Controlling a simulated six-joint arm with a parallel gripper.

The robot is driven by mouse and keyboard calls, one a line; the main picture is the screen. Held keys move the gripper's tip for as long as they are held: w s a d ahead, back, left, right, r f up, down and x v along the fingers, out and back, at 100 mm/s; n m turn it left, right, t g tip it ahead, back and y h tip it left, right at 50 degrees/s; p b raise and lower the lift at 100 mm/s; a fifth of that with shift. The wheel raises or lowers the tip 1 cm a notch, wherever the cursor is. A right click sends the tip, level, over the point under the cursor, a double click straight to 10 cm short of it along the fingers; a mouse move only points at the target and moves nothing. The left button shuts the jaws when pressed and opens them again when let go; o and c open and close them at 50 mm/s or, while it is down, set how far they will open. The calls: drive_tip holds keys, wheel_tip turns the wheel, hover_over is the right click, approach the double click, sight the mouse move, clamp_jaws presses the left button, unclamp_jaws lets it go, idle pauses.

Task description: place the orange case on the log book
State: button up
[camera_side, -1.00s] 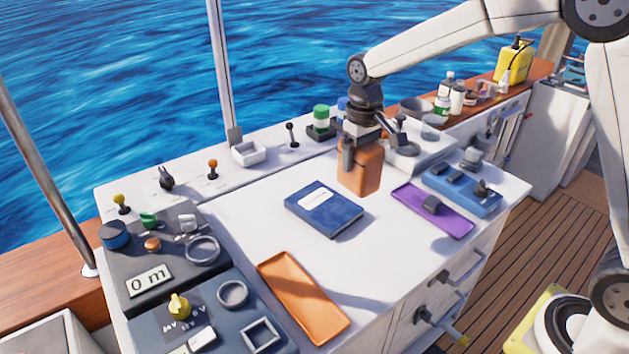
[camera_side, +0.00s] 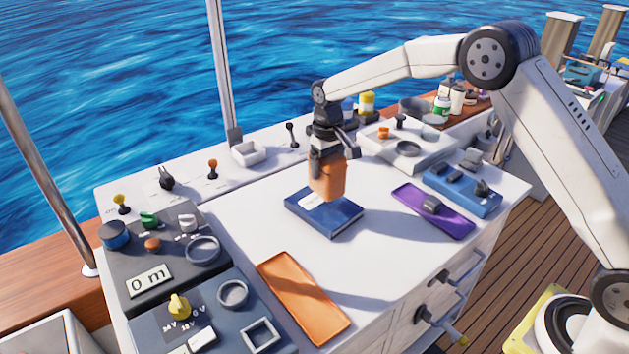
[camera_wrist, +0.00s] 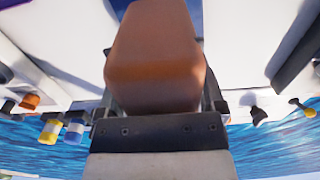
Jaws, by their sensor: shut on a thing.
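My gripper (camera_side: 327,158) is shut on the orange case (camera_side: 328,181) and holds it upright over the log book. The log book (camera_side: 338,220) is dark blue with a white label and lies flat on the white bench top. The case hides part of the book and its label. I cannot tell whether the case's underside touches the cover. In the wrist view the case (camera_wrist: 155,60) fills the upper middle between the fingers, and a strip of blue shows behind it.
A blue block (camera_side: 462,190) with dark items stands behind that. Dark instrument panels (camera_side: 165,260) fill the left side. The bench between the trays is clear.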

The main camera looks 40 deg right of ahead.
drive_tip(key=shift+w+f, duration=0.2)
drive_tip(key=shift+w+f, duration=0.3)
drive_tip(key=shift+f, duration=1.55)
drive_tip(key=shift+f, duration=0.15)
drive_tip(key=o, duration=1.2)
wheel_tip(320, 180, up, 12)
drive_tip(key=shift+r, duration=0.15)
